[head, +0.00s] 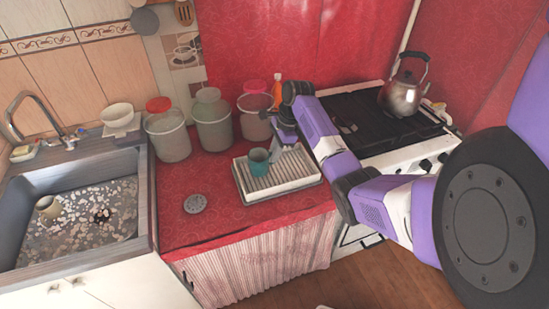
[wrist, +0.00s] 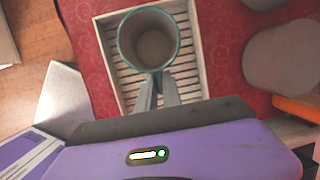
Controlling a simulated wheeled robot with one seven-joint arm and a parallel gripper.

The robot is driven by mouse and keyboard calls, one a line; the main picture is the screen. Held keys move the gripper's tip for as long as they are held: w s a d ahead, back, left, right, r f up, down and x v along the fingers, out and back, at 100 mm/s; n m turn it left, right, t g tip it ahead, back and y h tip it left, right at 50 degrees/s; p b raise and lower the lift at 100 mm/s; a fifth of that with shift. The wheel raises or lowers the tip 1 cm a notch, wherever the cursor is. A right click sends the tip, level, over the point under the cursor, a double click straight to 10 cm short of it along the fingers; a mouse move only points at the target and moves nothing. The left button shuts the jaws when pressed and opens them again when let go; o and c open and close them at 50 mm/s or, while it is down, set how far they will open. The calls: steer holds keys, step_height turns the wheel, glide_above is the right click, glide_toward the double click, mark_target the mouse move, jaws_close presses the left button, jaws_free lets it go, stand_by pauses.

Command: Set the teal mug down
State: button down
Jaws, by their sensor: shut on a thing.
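The teal mug (head: 259,161) is upright over a white slatted rack (head: 301,172) on the red counter. In the wrist view the mug (wrist: 149,68) shows from above, empty, with the rack's slats (wrist: 190,75) beneath it. My gripper (head: 275,150) is at the mug's right side in the head view. In the wrist view the fingers of my gripper (wrist: 157,92) are shut on the mug's near side. I cannot tell whether the mug's base touches the slats.
Several lidded canisters (head: 212,126) stand behind and left of the rack. A grey disc (head: 195,203) lies on the red cloth (head: 235,215), with bare cloth around it. A stove with a kettle (head: 402,96) is right; a sink (head: 24,185) is left.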

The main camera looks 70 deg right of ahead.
step_height(320, 180, down, 2)
steer(key=shift+f, duration=0.1)
steer(key=c, duration=1.5)
jaws_free()
steer(key=v, duration=1.2)
